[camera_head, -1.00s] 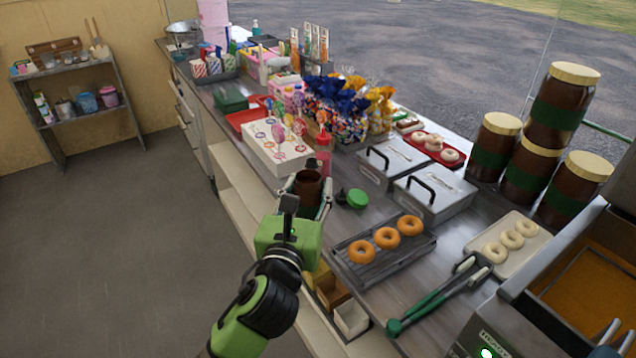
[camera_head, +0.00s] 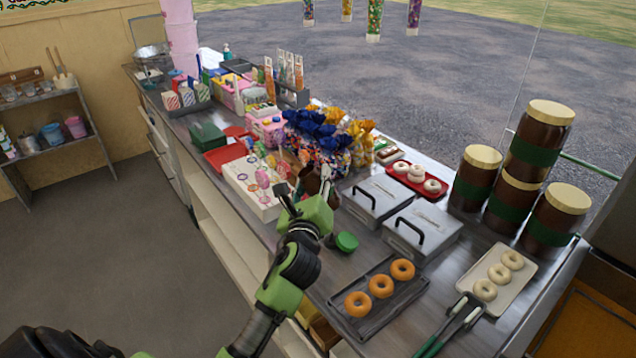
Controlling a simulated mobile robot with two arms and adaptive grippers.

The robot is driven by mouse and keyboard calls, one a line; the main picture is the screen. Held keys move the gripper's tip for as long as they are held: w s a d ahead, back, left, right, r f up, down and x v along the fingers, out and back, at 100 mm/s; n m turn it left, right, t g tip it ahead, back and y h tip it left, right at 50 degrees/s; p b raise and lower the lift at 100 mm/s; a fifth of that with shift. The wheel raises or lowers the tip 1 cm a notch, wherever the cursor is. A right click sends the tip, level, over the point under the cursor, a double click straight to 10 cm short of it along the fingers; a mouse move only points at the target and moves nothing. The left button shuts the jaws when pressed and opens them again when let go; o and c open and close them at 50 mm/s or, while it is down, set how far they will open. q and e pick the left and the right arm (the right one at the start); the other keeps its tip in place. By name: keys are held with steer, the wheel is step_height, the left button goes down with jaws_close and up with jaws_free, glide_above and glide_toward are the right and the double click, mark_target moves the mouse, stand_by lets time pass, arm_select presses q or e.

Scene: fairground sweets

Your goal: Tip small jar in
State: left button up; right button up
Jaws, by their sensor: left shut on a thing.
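My left gripper (camera_head: 304,198) is over the counter, shut on a small brown jar (camera_head: 312,182). The gripper's own body hides much of the jar, and its tilt and contents cannot be made out. A round green lid (camera_head: 346,242) lies on the counter just in front of the gripper. Two grey metal bins with lids and black handles, the nearer bin (camera_head: 422,233) and the farther bin (camera_head: 374,200), stand to the right of the gripper. My right gripper is not in view.
A white box with lollipops (camera_head: 252,188) stands left of the gripper, with wrapped sweets (camera_head: 318,140) behind. A rack of doughnuts (camera_head: 357,320), a tray of pale rings (camera_head: 513,291) and tongs (camera_head: 450,325) are in front. Large brown jars (camera_head: 479,178) stand at the right.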

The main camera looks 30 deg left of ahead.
arm_select(q)
steer(key=f+n+b, duration=0.1)
steer(key=n+b, duration=0.2)
steer(key=b, duration=0.1)
steer(key=shift+d+f, duration=0.2)
steer(key=shift+f+n+b, duration=0.1)
steer(key=shift+n+b, duration=0.2)
steer(key=shift+b, duration=0.25)
steer(key=shift+f+n, duration=0.4)
steer(key=shift+n, duration=0.4)
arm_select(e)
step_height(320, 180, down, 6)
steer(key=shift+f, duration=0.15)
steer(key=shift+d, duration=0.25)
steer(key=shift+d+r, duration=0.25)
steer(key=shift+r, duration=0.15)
